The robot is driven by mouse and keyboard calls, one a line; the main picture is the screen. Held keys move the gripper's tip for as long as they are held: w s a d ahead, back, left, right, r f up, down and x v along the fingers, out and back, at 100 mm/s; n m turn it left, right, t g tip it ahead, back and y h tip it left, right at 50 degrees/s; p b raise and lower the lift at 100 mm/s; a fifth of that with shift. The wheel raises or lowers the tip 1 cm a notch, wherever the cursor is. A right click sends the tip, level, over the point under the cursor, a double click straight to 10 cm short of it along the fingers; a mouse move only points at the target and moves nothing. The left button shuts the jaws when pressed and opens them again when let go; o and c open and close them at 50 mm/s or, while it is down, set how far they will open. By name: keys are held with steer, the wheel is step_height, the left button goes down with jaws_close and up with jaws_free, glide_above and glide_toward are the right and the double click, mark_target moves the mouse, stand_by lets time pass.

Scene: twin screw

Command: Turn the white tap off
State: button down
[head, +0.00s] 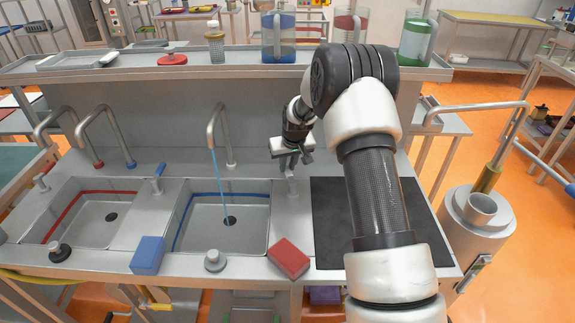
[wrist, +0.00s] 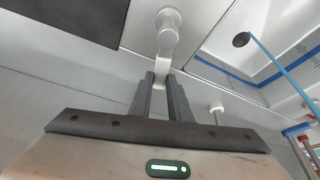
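The white tap handle (head: 291,182) stands on the counter right of the right basin. In the wrist view the white handle (wrist: 169,35) has a round body with a short lever pointing toward my fingers. My gripper (head: 291,165) is just above and behind it, pointing down. In the wrist view my gripper (wrist: 161,76) has its fingertips a narrow gap apart, with the lever's end at that gap; I cannot tell whether they grip it. A spout (head: 220,130) at the right basin (head: 259,215) runs a thin blue stream of water (head: 221,185) to the drain.
The left basin (head: 80,225) has two dry spouts behind it. A blue block (head: 148,255) and a red block (head: 289,258) lie at the front edge. A black mat (head: 330,220) is on the right. A back shelf holds jugs.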

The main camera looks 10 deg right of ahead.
steer(key=shift+f, duration=0.1)
steer(key=shift+d+f+m+b, duration=0.2)
steer(key=shift+m+b, duration=0.2)
steer(key=shift+b, duration=0.4)
steer(key=shift+d+m+h+b, duration=0.25)
steer(key=shift+m+h+b, duration=0.15)
steer(key=shift+m+b, duration=0.15)
steer(key=shift+d+r+m+h+b, duration=0.3)
steer(key=shift+d+m, duration=0.25)
steer(key=shift+m, duration=0.3)
steer(key=c, duration=1.6)
jaws_free()
steer(key=shift+c, duration=0.2)
steer(key=v, duration=1.7)
steer(key=shift+r+b, duration=0.2)
steer(key=shift+b, duration=0.15)
